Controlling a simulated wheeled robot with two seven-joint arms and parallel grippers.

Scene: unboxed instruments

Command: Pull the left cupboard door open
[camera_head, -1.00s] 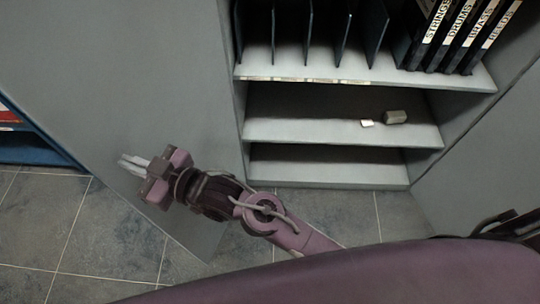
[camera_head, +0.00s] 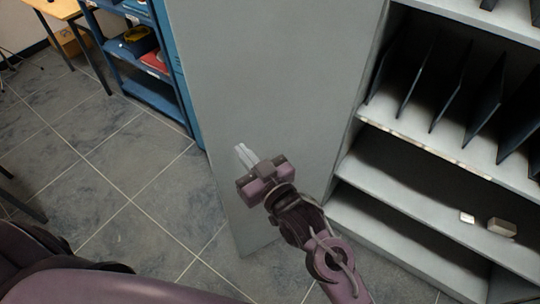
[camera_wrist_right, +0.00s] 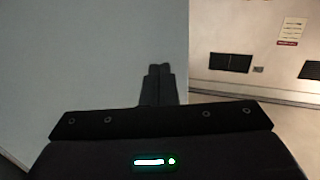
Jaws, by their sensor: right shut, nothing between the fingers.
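The left cupboard door (camera_head: 270,75) is a tall plain grey panel. It stands swung out from the cupboard, whose shelves show to its right. My right gripper (camera_head: 242,152) is shut and empty, in front of the inner face of the door and near its free edge. In the right wrist view the shut fingers (camera_wrist_right: 160,71) show against the grey door (camera_wrist_right: 90,60), close to its edge. I cannot tell whether the fingers touch the door. My left gripper is not in view.
The cupboard (camera_head: 430,151) has upright dark dividers and, lower down, two small pale blocks (camera_head: 501,227). A blue shelf unit (camera_head: 160,70) stands beyond the door at left. A wooden table (camera_head: 50,10) is at the far left. Tiled floor (camera_head: 120,170) between is clear.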

